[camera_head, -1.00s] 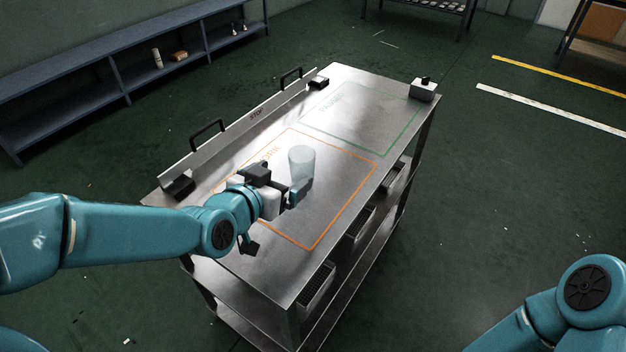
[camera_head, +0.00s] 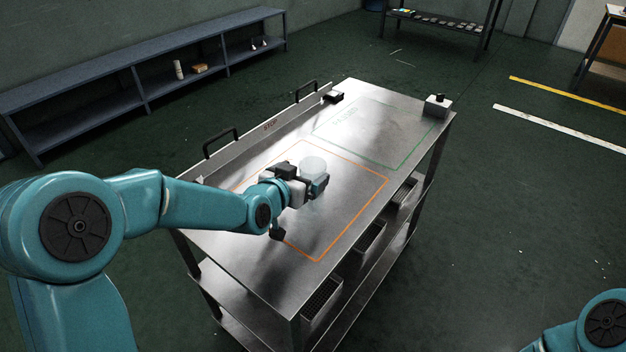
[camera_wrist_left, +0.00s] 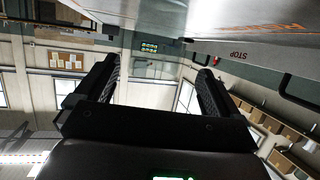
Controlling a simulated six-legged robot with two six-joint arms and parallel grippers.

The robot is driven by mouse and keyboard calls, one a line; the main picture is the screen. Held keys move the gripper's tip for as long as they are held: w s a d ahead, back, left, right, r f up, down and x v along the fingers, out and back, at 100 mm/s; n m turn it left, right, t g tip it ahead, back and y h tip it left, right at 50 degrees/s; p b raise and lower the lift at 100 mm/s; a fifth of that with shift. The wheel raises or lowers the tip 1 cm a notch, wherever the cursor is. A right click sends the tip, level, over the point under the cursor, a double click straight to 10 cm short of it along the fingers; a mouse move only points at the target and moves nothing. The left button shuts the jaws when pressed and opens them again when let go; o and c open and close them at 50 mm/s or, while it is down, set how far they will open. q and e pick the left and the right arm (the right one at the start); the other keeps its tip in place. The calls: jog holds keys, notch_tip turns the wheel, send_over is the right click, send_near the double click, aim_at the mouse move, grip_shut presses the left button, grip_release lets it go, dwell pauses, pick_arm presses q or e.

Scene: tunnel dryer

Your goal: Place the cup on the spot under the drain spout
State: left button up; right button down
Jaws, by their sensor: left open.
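A clear, pale cup (camera_head: 313,164) shows in the head view within the orange-outlined area of the metal table. Its lower part is hidden by my left gripper (camera_head: 318,186). The left gripper is open right by the cup, low over the table. I cannot tell whether the cup stands between the fingers. In the left wrist view the open fingers (camera_wrist_left: 157,70) are wide apart, with no cup clearly visible between them. My right arm shows only at the bottom right corner, and its gripper is out of view. I cannot make out a drain spout.
The metal table (camera_head: 250,265) has orange and green outlined areas. A rail with black handles (camera_head: 221,141) runs along its left edge. A small box with a black top (camera_head: 438,105) sits at the far right corner. The green area is clear. A blue shelf (camera_head: 140,75) stands behind.

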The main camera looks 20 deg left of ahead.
aim_at(318, 168)
pick_arm(q)
jog(key=x, duration=0.4)
jog(key=shift+w+d+f, duration=0.2)
jog(key=shift+d+f, duration=0.15)
jog(key=c, duration=1.1)
